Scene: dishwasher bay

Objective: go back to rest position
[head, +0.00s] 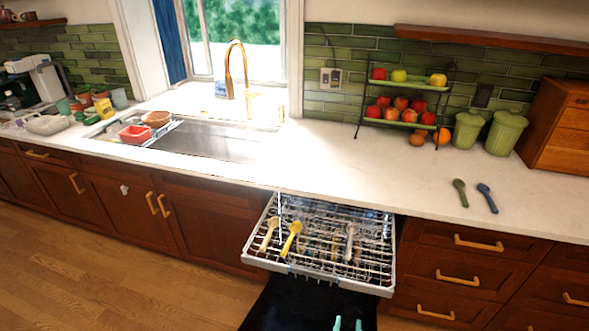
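Two teal fingertips of my gripper (348,325) show at the bottom edge of the head view, in front of the dark open dishwasher door. They stand apart with nothing seen between them; the rest of the gripper is out of frame. The dishwasher rack (262,263) is pulled out below the counter, beyond my gripper. A yellow spoon (291,238), a pale tan spoon (270,232) and a whitish utensil (350,242) lie in the rack.
A green spoon (460,192) and a blue spoon (487,197) lie on the white counter (350,170) at right. The open dishwasher door (300,305) juts out low. A sink (210,141) is at left, a fruit stand (405,105) behind. Wooden floor (110,290) is free at left.

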